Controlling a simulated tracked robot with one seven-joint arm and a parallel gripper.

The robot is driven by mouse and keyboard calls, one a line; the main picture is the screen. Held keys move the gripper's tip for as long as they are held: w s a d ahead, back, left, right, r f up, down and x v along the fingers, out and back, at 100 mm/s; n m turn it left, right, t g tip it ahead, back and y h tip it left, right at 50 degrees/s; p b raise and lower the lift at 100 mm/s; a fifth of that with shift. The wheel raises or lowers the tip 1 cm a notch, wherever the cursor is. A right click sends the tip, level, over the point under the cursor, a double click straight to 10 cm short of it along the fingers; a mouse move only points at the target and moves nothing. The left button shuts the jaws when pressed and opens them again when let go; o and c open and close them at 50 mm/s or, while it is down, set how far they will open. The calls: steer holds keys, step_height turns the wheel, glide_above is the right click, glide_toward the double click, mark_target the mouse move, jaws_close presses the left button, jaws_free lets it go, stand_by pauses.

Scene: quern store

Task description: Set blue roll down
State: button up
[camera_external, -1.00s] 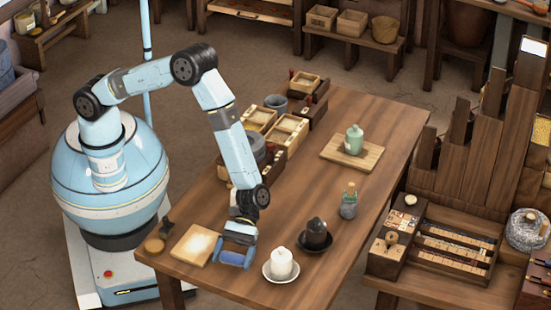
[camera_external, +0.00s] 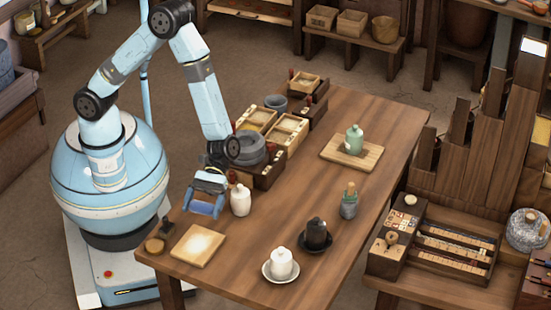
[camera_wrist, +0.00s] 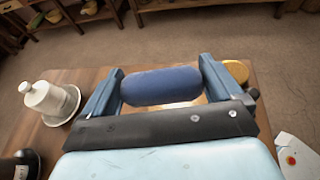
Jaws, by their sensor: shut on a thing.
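The blue roll (camera_external: 203,208) is a short rounded cylinder. My gripper (camera_external: 205,201) is shut on it by its two ends and holds it up near the table's left edge. In the wrist view the blue roll (camera_wrist: 161,86) lies crosswise between the two fingers of my gripper (camera_wrist: 160,87). A pale square board (camera_external: 197,246) lies on the table below and in front of the roll. In the wrist view a little of its bright surface shows behind the roll.
A white bottle (camera_external: 240,200) stands just right of my gripper. A white lidded jar (camera_external: 281,262) and a dark jar (camera_external: 316,234) stand on saucers further right. A small round yellowish piece (camera_external: 154,245) is left of the board. Wooden boxes and grey stones (camera_external: 250,148) are behind.

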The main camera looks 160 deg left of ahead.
mark_target(181, 219)
steer(key=s+d+f+n+t+y, duration=0.1)
steer(key=s+d+f, duration=0.15)
steer(key=s, duration=0.35)
steer(key=s+d+f+n+t+y, duration=0.1)
steer(key=s+d+f+n+y, duration=0.15)
steer(key=s, duration=0.45)
steer(key=shift+m+g+h, duration=0.25)
steer(key=shift+m+g, duration=0.05)
steer(key=shift+m, duration=0.05)
steer(key=shift+w+d+f, duration=0.1)
steer(key=shift+f, duration=1.8)
steer(key=shift+w+d+f, duration=0.1)
steer(key=shift+f, duration=1.75)
steer(key=shift+f, duration=0.1)
steer(key=o, duration=0.7)
steer(key=shift+a, duration=0.1)
